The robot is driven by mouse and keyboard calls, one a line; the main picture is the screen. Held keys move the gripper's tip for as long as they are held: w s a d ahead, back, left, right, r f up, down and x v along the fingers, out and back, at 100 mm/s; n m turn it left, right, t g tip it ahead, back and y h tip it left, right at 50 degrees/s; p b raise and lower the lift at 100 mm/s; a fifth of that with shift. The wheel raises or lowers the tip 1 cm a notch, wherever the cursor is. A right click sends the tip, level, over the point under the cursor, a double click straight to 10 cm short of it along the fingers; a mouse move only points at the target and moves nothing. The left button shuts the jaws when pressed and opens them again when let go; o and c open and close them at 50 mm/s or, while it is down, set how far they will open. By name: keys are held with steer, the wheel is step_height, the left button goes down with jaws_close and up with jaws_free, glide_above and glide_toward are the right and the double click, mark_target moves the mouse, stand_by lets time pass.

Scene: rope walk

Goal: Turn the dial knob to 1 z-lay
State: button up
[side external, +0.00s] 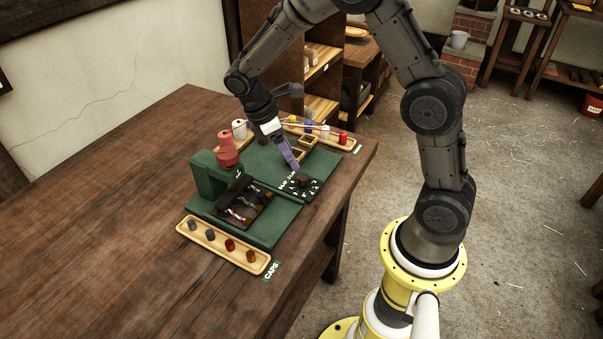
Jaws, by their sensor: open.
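The dial knob (302,180) is a small dark round knob on the green machine base (262,236), with white markings around it. The markings are too small to read in this view, so I cannot tell which setting it points at. My gripper (291,160) is open, with its purple fingers pointing down just above and behind the knob. I cannot tell whether the fingertips touch it. The near finger hides much of the other one.
A wooden caps tray (262,262) with several coloured caps lies at the front. Another wooden tray (349,147) with spools lies behind. The table's left side is clear.

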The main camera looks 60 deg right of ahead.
mark_target(304, 177)
steer(key=x, duration=0.8)
steer(key=shift+f, duration=0.2)
jaws_close()
